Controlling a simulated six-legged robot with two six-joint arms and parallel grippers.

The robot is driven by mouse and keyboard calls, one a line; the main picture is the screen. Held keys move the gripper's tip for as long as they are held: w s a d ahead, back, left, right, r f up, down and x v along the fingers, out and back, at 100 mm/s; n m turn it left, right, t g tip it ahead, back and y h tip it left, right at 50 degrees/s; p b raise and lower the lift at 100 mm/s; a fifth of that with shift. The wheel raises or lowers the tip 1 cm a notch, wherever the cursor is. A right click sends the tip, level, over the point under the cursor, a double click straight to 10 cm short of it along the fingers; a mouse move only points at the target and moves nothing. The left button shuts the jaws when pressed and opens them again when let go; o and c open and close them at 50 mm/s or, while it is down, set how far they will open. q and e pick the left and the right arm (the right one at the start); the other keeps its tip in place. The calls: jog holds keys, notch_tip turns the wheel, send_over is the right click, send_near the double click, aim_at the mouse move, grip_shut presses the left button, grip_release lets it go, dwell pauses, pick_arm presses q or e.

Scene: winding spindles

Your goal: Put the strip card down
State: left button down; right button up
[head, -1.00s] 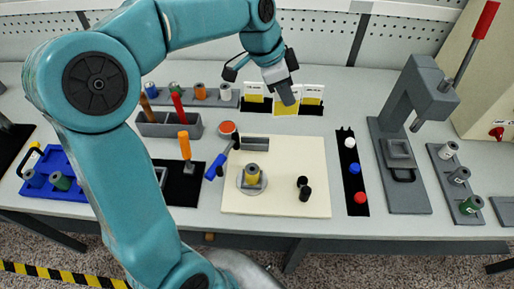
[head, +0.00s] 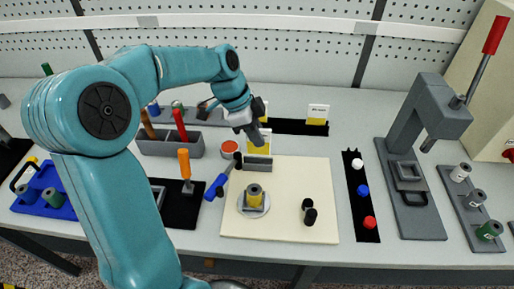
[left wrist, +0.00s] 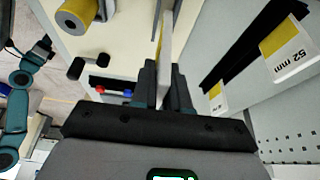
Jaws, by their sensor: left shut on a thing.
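My left gripper (head: 254,137) is shut on a strip card (head: 259,147), white above and yellow below. The card is upright just behind the narrow grey block (head: 258,163) at the back of the cream board; whether they touch is unclear. In the left wrist view the card (left wrist: 166,42) shows nearly edge-on between the gripper's fingers (left wrist: 163,80). Another card (head: 318,114) stands in the black rack (head: 288,127) behind. The left wrist view shows two racked cards, one marked "52 mm" (left wrist: 289,50). My right gripper is out of view.
On the cream board (head: 290,225) are a yellow spindle (head: 254,194) on a round plate and a black part (head: 309,211). A blue-handled tool (head: 217,187) and a red-topped tin (head: 229,148) are to the left. A grey press (head: 420,150) stands right.

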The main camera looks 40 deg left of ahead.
aim_at(260, 156)
pick_arm(q)
notch_tip(260, 156, down, 4)
jog(key=shift+s+a+f, duration=0.1)
jog(key=shift+s+f, duration=0.05)
jog(key=shift+f, duration=0.1)
jog(key=shift+w+f, duration=0.2)
jog(key=shift+f, duration=0.15)
jog(key=shift+s, duration=0.15)
jog(key=shift+f, duration=0.1)
jog(key=c, duration=1.1)
grip_release()
